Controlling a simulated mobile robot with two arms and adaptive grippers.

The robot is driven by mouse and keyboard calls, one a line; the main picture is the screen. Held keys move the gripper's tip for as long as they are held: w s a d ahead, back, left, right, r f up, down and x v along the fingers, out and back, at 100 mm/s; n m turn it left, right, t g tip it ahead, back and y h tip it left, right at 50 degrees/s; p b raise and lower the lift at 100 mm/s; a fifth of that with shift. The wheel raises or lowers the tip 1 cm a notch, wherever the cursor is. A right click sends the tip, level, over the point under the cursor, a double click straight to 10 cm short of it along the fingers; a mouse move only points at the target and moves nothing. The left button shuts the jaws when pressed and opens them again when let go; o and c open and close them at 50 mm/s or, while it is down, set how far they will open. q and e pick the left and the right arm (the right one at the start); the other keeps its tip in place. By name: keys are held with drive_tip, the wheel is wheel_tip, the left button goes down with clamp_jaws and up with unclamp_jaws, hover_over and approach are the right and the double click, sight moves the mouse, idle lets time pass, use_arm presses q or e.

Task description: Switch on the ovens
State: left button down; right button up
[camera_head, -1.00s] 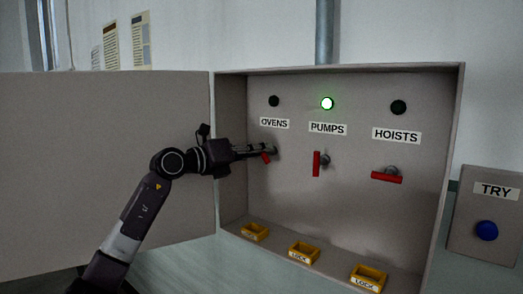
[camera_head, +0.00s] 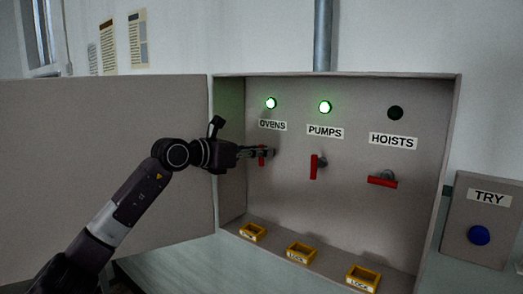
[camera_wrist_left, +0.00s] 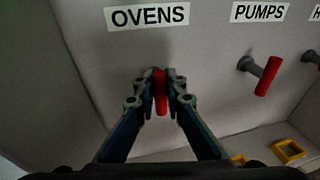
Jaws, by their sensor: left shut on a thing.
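The ovens switch has a red handle (camera_head: 262,157) under the OVENS label (camera_head: 272,125) in the head view. The handle stands upright, and the lamp (camera_head: 270,103) above it glows green. My left gripper (camera_head: 264,153) is shut on this handle. In the left wrist view the red handle (camera_wrist_left: 160,92) sits between the two fingertips of my left gripper (camera_wrist_left: 160,90), pointing down the picture. The gripper hides part of the switch in the head view. My right gripper is not in view.
The pumps handle (camera_head: 315,167) is upright with its lamp (camera_head: 325,107) green. The hoists handle (camera_head: 382,181) lies level with its lamp (camera_head: 395,113) dark. Yellow LOCK pieces (camera_head: 301,252) lie on the box floor. The open door (camera_head: 105,175) is at left, the TRY box (camera_head: 481,220) at right.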

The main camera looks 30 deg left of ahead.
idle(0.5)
use_arm(q)
drive_tip(key=c, duration=2)
unclamp_jaws()
drive_tip(key=shift+o, duration=0.2)
drive_tip(key=shift+s, duration=0.1)
drive_tip(key=v, duration=0.7)
drive_tip(key=shift+s, duration=0.15)
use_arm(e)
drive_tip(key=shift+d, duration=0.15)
